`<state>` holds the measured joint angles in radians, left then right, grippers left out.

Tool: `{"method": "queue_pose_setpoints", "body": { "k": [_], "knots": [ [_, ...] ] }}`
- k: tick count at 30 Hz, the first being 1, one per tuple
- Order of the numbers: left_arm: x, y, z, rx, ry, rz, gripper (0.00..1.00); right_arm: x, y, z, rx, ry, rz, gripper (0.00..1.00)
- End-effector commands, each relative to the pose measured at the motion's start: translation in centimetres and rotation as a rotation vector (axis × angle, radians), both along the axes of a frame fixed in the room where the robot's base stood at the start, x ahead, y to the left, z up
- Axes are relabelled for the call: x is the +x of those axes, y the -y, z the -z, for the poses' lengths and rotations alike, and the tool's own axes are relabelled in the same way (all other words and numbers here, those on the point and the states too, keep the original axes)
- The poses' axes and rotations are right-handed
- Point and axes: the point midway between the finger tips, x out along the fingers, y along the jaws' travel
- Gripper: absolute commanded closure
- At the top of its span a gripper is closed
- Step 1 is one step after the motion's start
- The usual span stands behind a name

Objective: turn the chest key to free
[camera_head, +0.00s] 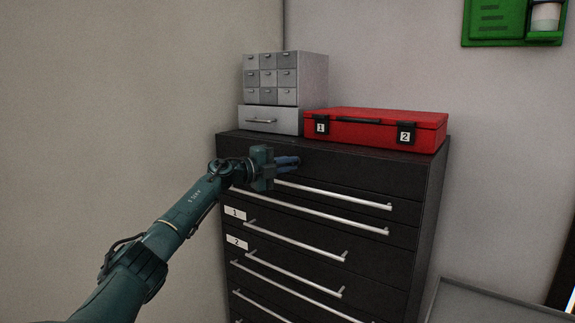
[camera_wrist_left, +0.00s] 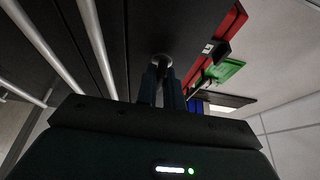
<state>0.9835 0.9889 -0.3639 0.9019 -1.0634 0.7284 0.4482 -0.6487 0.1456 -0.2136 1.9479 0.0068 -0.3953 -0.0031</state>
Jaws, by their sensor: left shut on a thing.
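The black drawer chest (camera_head: 340,167) stands against the back wall, with long silver handles and all visible drawers closed. My left gripper (camera_head: 291,161) is at the chest's top front panel, towards its left. In the left wrist view my left gripper (camera_wrist_left: 161,85) has its two dark blue fingers close together on the chest key (camera_wrist_left: 162,60). Only a small round metallic part of the key shows at the fingertips; the fingers hide the rest. I cannot tell which way the key is turned. My right gripper is not in view.
On the chest stand a grey small-drawer cabinet (camera_head: 315,75) and a red case (camera_head: 375,130) with labels 1 and 2. A green board (camera_head: 490,22) hangs on the wall. Silver drawer handles (camera_head: 335,193) stick out just below my left gripper. A grey surface (camera_head: 485,303) lies at lower right.

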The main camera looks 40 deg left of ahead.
Motion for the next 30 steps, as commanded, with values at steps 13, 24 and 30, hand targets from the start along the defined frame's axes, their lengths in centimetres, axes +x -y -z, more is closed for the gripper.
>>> {"method": "queue_pose_setpoints", "body": {
  "k": [13,24,30],
  "knots": [
    [0.0,0.0,0.0,0.002,0.000,0.000,0.69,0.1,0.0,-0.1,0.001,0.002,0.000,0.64],
    [-1.5,-0.7,0.3,0.004,-0.001,-0.004,0.69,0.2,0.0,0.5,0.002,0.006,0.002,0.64],
    [-5.6,-1.7,0.7,0.011,-0.006,-0.002,0.69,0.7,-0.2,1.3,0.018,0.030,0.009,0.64]
  ]
}}
